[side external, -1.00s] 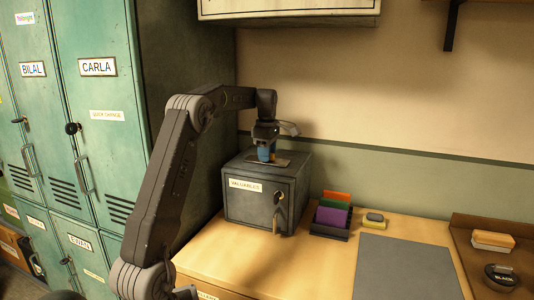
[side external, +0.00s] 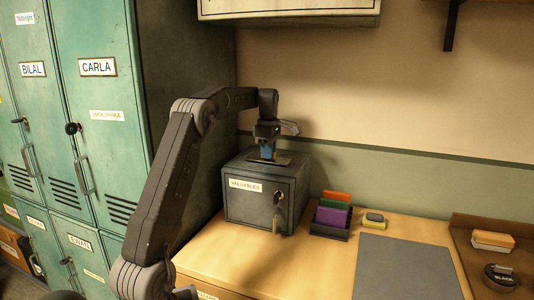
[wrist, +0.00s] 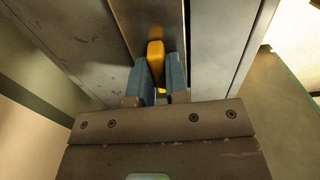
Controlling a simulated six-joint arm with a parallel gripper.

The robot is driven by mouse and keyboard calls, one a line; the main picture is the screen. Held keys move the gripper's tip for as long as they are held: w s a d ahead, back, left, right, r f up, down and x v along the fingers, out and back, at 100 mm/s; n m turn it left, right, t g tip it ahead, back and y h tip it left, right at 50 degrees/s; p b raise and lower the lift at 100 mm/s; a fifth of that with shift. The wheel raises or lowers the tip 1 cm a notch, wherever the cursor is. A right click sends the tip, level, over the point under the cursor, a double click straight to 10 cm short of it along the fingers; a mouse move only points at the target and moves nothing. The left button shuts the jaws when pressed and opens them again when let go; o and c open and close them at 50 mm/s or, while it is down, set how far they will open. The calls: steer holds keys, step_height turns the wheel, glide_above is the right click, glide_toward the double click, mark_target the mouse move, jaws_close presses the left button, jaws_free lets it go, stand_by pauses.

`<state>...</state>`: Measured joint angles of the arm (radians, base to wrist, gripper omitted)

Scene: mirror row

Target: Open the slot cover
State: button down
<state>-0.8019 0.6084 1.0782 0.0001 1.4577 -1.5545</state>
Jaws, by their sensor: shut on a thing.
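The grey metal box (side external: 238,204) labelled VALUABLES stands on the wooden counter. On its top lies the slot cover (side external: 284,159), a flat plate, mostly hidden by my gripper in the side view. In the wrist view the cover is a strip (wrist: 133,22) between two metal edges, with a yellow tab (wrist: 155,58) rising from it. My gripper (side external: 267,154) points down at the box top. Its blue fingers (wrist: 158,75) are shut on the yellow tab. How far the slot beneath is uncovered cannot be told.
A key with a tag (side external: 277,210) hangs at the box's front. To the right are a holder with coloured cards (side external: 332,216), a small sponge-like block (side external: 374,219) and a grey mat (side external: 405,267). Green lockers (side external: 105,150) stand left. A cabinet (side external: 290,10) hangs above.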

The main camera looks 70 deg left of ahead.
steer(key=shift+w+a, duration=1.2)
steer(key=c, duration=1.1)
jaws_free()
step_height(320, 180, up, 6)
steer(key=shift+r, duration=0.7)
steer(key=shift+d+r, duration=0.1)
